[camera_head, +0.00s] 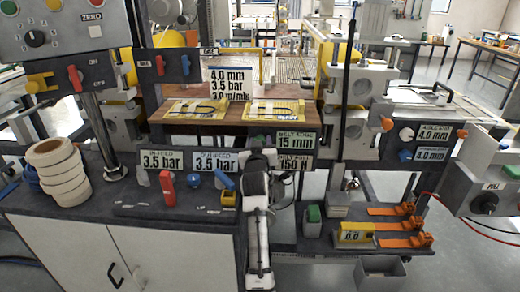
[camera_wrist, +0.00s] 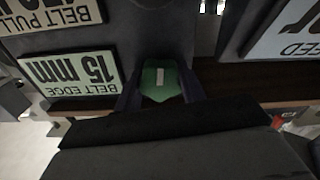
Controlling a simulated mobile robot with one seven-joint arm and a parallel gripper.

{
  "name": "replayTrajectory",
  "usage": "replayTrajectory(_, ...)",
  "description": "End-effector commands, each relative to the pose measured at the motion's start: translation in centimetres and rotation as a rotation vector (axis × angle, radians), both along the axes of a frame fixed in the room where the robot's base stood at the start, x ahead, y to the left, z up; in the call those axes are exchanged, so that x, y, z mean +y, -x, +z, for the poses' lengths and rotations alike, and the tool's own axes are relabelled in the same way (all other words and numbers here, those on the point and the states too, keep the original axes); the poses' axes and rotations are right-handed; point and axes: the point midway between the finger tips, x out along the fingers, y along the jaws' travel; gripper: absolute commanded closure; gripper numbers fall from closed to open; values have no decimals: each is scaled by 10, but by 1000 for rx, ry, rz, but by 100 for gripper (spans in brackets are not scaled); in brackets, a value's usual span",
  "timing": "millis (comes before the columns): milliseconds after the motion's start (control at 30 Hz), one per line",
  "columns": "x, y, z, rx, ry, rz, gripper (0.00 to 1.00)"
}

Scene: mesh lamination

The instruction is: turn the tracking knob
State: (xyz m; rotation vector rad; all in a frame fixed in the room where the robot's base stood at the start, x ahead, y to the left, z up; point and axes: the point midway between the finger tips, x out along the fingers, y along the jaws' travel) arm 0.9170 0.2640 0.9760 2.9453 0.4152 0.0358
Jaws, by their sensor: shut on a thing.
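The tracking knob (camera_wrist: 160,76) shows in the wrist view as a green knob with a pale mark on its face. My gripper (camera_wrist: 160,98) has one dark finger on each side of it and is shut on it. In the head view my gripper (camera_head: 262,156) is at the front panel, beside the belt edge sign (camera_head: 296,139), which reads 15 mm. The belt edge sign also shows upside down in the wrist view (camera_wrist: 72,75).
The belt pull sign (camera_head: 295,163) reads 150 N, close to my gripper. To the left are the outfeed sign (camera_head: 215,161), a red lever (camera_head: 166,188) and a blue knob (camera_head: 222,179).

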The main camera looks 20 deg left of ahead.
Motion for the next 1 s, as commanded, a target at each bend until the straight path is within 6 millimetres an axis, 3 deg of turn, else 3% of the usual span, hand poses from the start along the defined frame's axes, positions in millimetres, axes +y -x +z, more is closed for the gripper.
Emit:
replayTrajectory(500, 0, 0, -2, 99, -342, 0, 83)
replayTrajectory(1000, 0, 0, 0, 122, -416, 0, 83)
